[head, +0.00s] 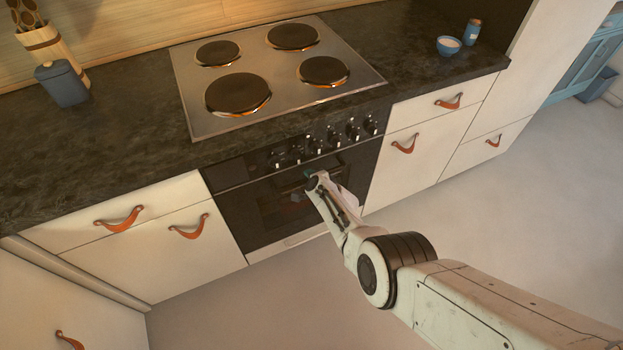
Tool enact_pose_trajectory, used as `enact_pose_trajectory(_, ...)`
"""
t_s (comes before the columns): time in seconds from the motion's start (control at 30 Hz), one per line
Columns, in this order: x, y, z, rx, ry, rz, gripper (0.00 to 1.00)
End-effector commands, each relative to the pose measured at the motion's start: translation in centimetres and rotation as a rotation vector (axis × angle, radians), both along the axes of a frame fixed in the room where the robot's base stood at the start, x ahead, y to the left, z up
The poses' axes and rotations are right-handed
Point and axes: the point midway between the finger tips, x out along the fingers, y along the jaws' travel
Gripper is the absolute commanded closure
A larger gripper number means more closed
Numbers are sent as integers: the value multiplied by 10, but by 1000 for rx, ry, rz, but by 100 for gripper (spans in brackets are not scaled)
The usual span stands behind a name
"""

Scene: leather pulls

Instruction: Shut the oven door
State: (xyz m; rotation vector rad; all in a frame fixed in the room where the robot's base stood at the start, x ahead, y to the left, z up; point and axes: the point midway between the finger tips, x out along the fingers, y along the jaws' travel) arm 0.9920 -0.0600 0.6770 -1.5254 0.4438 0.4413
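The oven has a black front with a row of knobs (325,142) below the hob. The dark oven door (240,215) stands upright and looks flush, or nearly flush, with the cabinet fronts beside it. I cannot tell whether a small gap remains at its top edge. My gripper (311,178) is at the upper middle of the door, near its handle bar, and covers part of the door. I cannot tell whether it touches the door. Its fingers are small and dark against the door, so their opening is unclear.
A hob (270,75) with several round plates sits in the dark worktop (110,150). White drawers with orange leather pulls flank the oven. A blue canister (62,84) stands at the left; a small bowl (448,45) and blue jar (472,32) at the right. The floor (500,220) is clear.

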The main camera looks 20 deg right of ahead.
Motion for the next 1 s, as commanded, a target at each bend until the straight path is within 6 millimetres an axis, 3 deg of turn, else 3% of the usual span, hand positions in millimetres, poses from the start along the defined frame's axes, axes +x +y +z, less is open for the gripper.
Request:
enact_pose_trajectory(0.37,6,1,5,-1,-11,1,100)
enact_pose_trajectory(0.4,6,1,6,-1,-11,1,74)
enact_pose_trajectory(0.57,6,1,6,-1,-12,1,59)
enact_pose_trajectory(1.0,5,2,10,-1,-14,2,58)
